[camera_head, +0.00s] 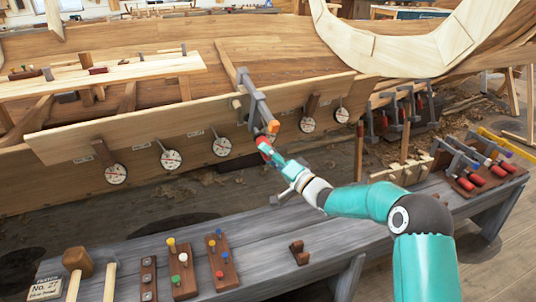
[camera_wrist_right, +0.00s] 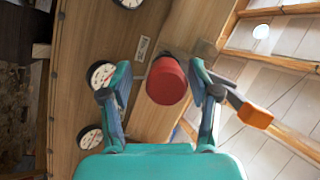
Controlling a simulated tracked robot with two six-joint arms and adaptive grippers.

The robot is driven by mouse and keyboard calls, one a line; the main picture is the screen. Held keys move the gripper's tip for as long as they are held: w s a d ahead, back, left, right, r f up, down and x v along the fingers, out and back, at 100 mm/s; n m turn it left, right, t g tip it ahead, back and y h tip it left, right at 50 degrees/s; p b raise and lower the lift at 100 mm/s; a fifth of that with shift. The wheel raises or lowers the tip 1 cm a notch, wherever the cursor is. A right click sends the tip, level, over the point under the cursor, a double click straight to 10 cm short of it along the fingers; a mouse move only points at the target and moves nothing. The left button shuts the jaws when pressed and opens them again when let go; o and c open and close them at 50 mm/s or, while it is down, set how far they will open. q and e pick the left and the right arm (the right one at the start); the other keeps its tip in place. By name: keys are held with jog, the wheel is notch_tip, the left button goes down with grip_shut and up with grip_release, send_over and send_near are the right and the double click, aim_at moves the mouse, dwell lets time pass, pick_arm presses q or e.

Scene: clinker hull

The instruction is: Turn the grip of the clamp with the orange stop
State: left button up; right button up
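The clamp (camera_head: 256,99), a grey bar with an orange stop (camera_head: 274,126) at its end, sits on the plank of the hull. In the wrist view the orange stop (camera_wrist_right: 255,115) is right of my fingers. The clamp's red grip (camera_head: 263,142) points toward my right gripper (camera_head: 272,154). In the wrist view the round red end of the grip (camera_wrist_right: 167,82) lies between the two fingers of my right gripper (camera_wrist_right: 160,90), with a gap on each side. The fingers are open. My left gripper is not in view.
Several round dials (camera_head: 221,146) hang along the plank, near the clamp. A grey bench (camera_head: 325,225) stands in front, with a mallet (camera_head: 77,264) and pegged blocks (camera_head: 220,262). More clamps (camera_head: 475,165) with red grips rest at the right.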

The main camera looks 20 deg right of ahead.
jog(key=shift+s+r, duration=0.1)
jog(key=shift+r, duration=0.05)
jog(key=v, duration=1.1)
jog(key=shift+s+d+f, duration=0.2)
jog(key=shift+s+f, duration=0.05)
jog(key=shift+s, duration=0.05)
dwell(0.8)
